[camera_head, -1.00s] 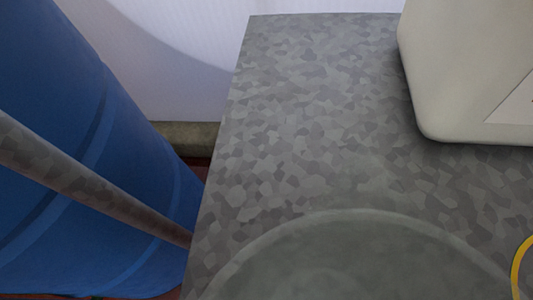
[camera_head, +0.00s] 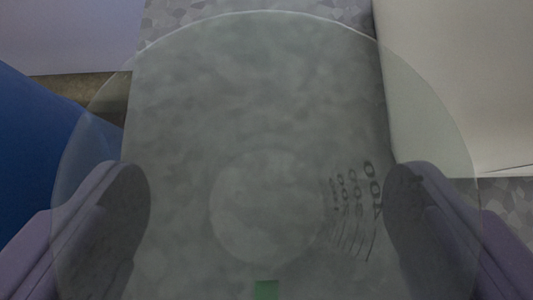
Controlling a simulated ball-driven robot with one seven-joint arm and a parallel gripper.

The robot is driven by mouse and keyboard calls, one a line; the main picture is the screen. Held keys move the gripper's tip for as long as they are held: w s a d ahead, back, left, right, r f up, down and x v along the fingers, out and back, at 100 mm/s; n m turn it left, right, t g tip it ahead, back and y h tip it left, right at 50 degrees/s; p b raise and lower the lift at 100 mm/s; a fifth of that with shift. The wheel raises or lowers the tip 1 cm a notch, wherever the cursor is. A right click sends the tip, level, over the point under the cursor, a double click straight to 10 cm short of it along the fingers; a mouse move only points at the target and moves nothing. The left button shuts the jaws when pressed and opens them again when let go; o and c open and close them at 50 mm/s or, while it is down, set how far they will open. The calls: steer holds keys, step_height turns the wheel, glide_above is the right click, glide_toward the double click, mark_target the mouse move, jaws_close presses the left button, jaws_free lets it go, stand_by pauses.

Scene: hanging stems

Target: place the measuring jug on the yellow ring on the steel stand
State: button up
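The clear measuring jug (camera_head: 265,110) fills the middle of the head view, seen from above through its wide round rim. Its smaller round base (camera_head: 266,207) shows lower down, and dark graduation marks with numbers run along its right wall. The two pale purple fingers of my gripper (camera_head: 268,220) stand on opposite sides of the jug. Their dark pads appear to lie against its wall, seen through the glass. The steel stand (camera_head: 350,12) shows a mottled grey top behind and below the jug. The yellow ring is not visible now.
A large cream container (camera_head: 460,80) stands on the stand to the right, close beside the jug in this view. A blue barrel (camera_head: 28,150) is at the left, beyond the stand's left edge. A small green patch (camera_head: 266,290) shows at the bottom.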

mark_target(266, 226)
steer(key=shift+f+b, duration=0.45)
steer(key=shift+f, duration=0.9)
steer(key=shift+f, duration=0.2)
steer(key=o, duration=1.2)
steer(key=shift+o, duration=0.2)
steer(key=shift+r, duration=0.2)
